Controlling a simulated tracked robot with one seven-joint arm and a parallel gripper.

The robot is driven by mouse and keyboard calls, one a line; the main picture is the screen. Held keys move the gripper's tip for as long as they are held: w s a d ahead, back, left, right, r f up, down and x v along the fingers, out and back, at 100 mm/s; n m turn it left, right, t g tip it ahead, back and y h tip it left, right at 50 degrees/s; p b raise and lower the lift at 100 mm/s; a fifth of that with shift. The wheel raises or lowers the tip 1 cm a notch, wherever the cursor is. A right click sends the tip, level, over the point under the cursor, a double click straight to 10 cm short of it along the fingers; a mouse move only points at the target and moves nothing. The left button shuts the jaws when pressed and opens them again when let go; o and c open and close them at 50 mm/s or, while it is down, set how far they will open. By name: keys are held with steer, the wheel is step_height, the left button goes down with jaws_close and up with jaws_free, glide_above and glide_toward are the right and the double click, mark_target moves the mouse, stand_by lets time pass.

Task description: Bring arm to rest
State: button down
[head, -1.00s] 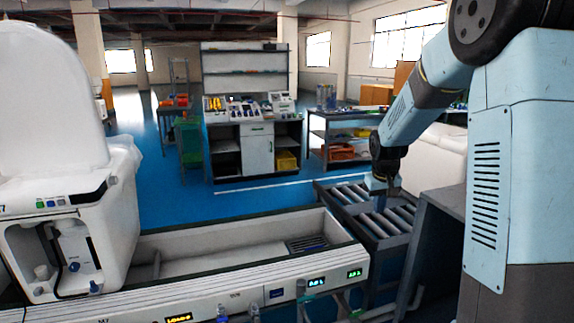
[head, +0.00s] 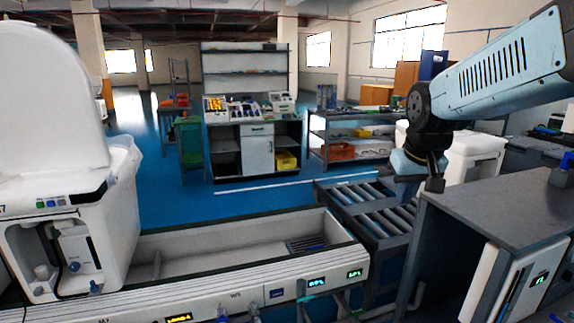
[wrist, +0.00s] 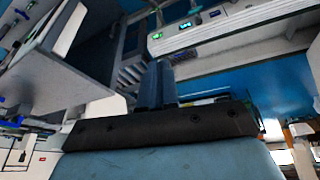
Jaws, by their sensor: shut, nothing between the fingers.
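My arm comes in from the upper right in the head view, its pale blue link slanting down to a dark wrist. My gripper (head: 434,184) hangs from that wrist, above the left edge of the grey cabinet and beside the roller conveyor. In the wrist view my gripper (wrist: 158,85) shows two blue fingers side by side, shut with nothing between them. It touches nothing that I can make out.
A grey cabinet (head: 500,205) stands at the right. A roller conveyor (head: 365,208) lies left of it. A long test bench (head: 230,285) with green displays runs along the front. A white toilet (head: 60,180) stands at the left. Blue floor (head: 165,205) is open behind.

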steer(key=s+a+r+t, duration=0.1)
steer(key=s, duration=1.2)
steer(key=shift+a, duration=0.3)
